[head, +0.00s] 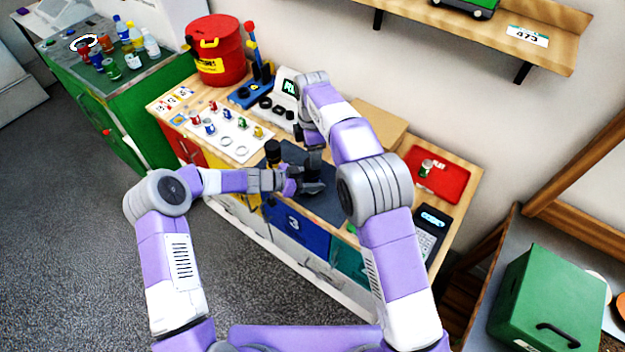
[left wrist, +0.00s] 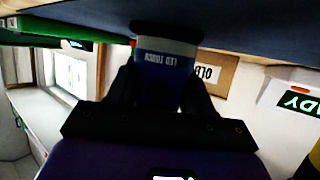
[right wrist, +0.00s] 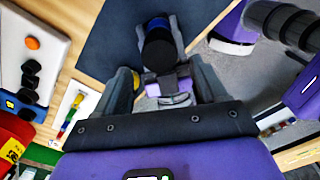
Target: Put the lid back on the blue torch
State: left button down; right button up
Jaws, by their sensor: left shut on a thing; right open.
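The blue torch (left wrist: 165,75), lettered LED TORCH, is between the fingers of my left gripper (left wrist: 160,95). A pale band and a dark end of it show against the dark mat (head: 326,205). In the right wrist view the torch (right wrist: 158,48) shows a round black end towards the camera and a blue band behind it. I cannot tell whether that black end is the lid. In the head view my left gripper (head: 300,183) is low over the mat and the torch is mostly hidden. My right gripper (right wrist: 166,82) is open, empty and above the torch.
A black-topped cylinder (head: 273,152) stands at the mat's left edge. A white panel (head: 225,132) with small coloured parts lies left of it. A white device with a lit display (head: 287,86) stands behind. A red tray (head: 438,174) and calculator (head: 430,228) lie at right.

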aim_at(312, 179)
jog(key=n, duration=0.4)
jog(key=shift+r, duration=0.4)
jog(key=n, duration=0.2)
jog(key=r+n, duration=0.1)
jog(key=n, duration=0.1)
jog(key=shift+f, duration=0.1)
jog(key=shift+f, duration=4)
